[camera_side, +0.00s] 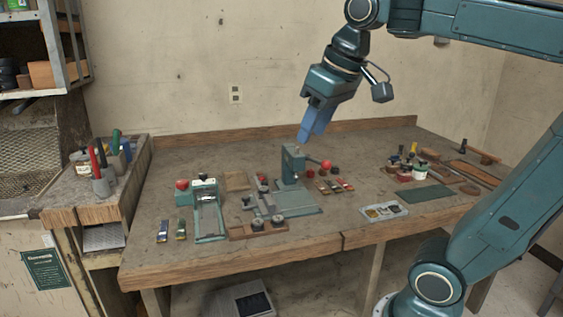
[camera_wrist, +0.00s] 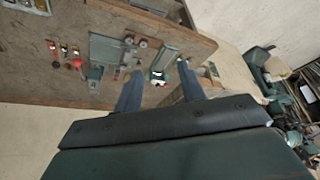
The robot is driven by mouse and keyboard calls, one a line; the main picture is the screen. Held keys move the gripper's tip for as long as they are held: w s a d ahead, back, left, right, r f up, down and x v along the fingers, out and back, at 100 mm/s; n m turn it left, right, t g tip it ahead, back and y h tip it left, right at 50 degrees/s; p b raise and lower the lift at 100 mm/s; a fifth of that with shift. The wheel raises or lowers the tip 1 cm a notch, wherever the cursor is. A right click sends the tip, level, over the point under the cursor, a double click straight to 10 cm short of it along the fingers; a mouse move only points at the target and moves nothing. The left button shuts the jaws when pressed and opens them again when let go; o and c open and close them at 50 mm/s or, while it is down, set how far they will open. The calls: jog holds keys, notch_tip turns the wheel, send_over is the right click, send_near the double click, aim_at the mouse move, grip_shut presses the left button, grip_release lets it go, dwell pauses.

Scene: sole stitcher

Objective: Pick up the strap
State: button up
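My gripper (camera_side: 313,124) hangs above the workbench, over the green post press (camera_side: 293,166). In the wrist view, its two blue fingers are apart with nothing between them (camera_wrist: 157,84). I cannot tell which one is the strap.
A green clamp fixture (camera_side: 208,210) with a red knob stands at the left. A brown block (camera_side: 258,228) with dark knobs lies at the front edge. A pale tray (camera_side: 384,211) and a green mat (camera_side: 427,193) lie at the right. Tool cups (camera_side: 102,183) stand on the side cabinet.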

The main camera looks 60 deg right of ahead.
jog(key=w+d+r+m+g, duration=0.2)
jog(key=w+d+r, duration=0.2)
jog(key=w+d, duration=0.55)
jog(key=m+g, duration=0.3)
jog(key=m, duration=0.2)
send_over(327, 191)
jog(key=shift+f, duration=6.55)
notch_tip(327, 191, down, 14)
jog(key=shift+s+a+r+y, duration=0.15)
jog(key=shift+y, duration=0.25)
jog(key=shift+f, duration=4.1)
